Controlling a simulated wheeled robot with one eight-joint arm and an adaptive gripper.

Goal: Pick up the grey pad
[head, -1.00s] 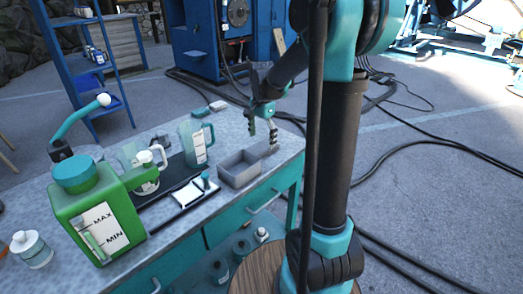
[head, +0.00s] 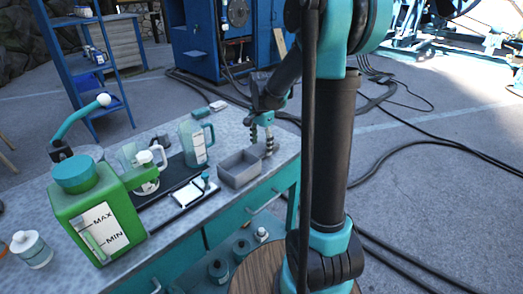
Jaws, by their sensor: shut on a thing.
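My gripper (head: 262,146) is at the far right end of the workbench, just behind and right of the open grey box. It points down with its fingers close together at bench level. It is shut on a small grey thing, which I take to be the grey pad (head: 261,149). The pad is tiny here and mostly hidden by the fingers and the box. I cannot tell whether it still touches the bench.
The grey box (head: 237,180) stands close to my gripper. A clear jug (head: 196,145), a white pad on a dark mat (head: 160,192) and a green container (head: 95,215) stand to the left. Small blocks (head: 201,113) lie at the back edge.

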